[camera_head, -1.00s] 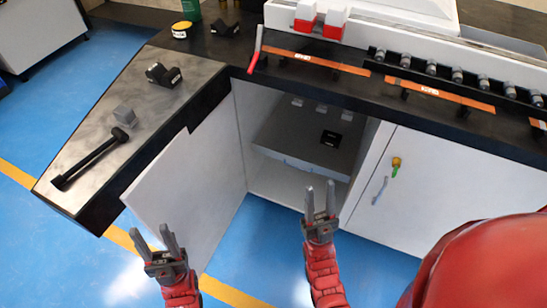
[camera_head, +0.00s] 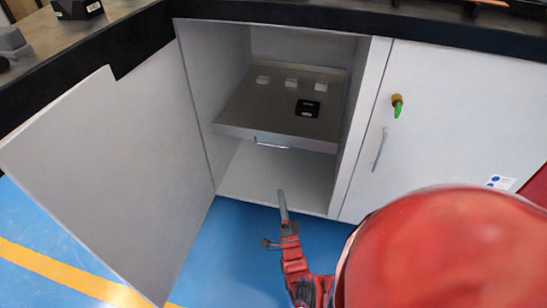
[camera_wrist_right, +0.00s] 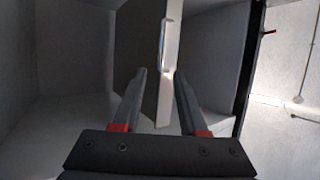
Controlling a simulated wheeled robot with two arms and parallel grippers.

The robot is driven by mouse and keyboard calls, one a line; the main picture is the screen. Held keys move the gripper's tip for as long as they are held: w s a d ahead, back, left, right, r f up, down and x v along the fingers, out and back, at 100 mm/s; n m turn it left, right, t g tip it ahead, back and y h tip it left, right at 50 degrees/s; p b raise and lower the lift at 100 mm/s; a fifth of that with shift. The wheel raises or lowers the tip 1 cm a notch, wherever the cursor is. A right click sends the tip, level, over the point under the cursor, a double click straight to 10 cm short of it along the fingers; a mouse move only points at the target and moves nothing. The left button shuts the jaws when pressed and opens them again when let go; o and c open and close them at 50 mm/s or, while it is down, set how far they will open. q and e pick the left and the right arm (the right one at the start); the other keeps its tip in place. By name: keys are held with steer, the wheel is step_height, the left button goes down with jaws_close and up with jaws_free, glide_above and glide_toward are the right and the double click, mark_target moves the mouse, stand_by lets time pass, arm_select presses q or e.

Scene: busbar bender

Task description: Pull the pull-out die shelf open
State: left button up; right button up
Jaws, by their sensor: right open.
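The grey pull-out die shelf (camera_head: 240,112) sits inside the open cabinet, with a small bar handle (camera_head: 272,144) on its front edge. My right gripper (camera_head: 282,193) is in front of the cabinet, below the handle in the head view and apart from it. In the right wrist view, the open fingers (camera_wrist_right: 161,72) point toward the shelf's light front face (camera_wrist_right: 165,105), and the handle (camera_wrist_right: 163,45) appears ahead between their lines. Nothing is held. My left gripper is out of view.
The white cabinet door (camera_head: 110,170) stands swung open at left. A closed door with a handle (camera_head: 380,150) is at right. The shelf carries a black block (camera_head: 307,108) and several small light blocks. The dark countertop edge (camera_head: 330,18) runs above.

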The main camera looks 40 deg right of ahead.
steer(key=b+x, duration=0.1)
steer(key=x, duration=1.5)
steer(key=shift+b, duration=0.4)
steer(key=shift+r, duration=0.1)
jaws_close()
steer(key=shift+s+d, duration=0.1)
steer(key=shift+d, duration=0.05)
